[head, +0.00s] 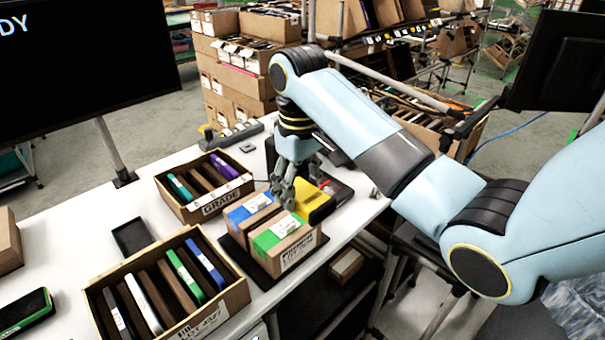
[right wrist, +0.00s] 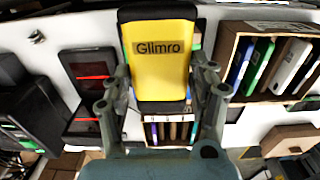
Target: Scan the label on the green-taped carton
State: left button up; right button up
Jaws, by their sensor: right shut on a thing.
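The green-taped carton (head: 285,243) sits on a black pad (head: 262,262) near the table's right edge. A white printed label shows on its side facing the front right. The blue-taped carton (head: 246,211) stands right behind it. My right gripper (head: 286,197) is shut on a yellow scanner marked Glimro (head: 314,203), just above and behind the cartons. In the right wrist view the scanner (right wrist: 160,62) sits between the fingers (right wrist: 160,92) and hides much of what lies beyond. My left gripper is not in view.
A GRADE box (head: 222,203) and a larger box of upright items (head: 214,318) stand left of the cartons. A dark flat tray (head: 132,237) lies between them and the monitor (head: 85,60). A black device with red strips (right wrist: 83,78) lies beside the scanner. The table's left part has free room.

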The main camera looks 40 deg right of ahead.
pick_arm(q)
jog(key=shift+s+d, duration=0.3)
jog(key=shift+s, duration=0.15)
pick_arm(e)
jog(key=shift+w+a+f, duration=0.1)
jog(key=shift+a+f, duration=0.05)
jog(key=shift+f, duration=0.6)
jog(key=shift+r, duration=1.9)
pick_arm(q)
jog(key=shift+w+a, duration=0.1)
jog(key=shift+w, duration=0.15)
pick_arm(e)
jog(key=shift+r, duration=0.65)
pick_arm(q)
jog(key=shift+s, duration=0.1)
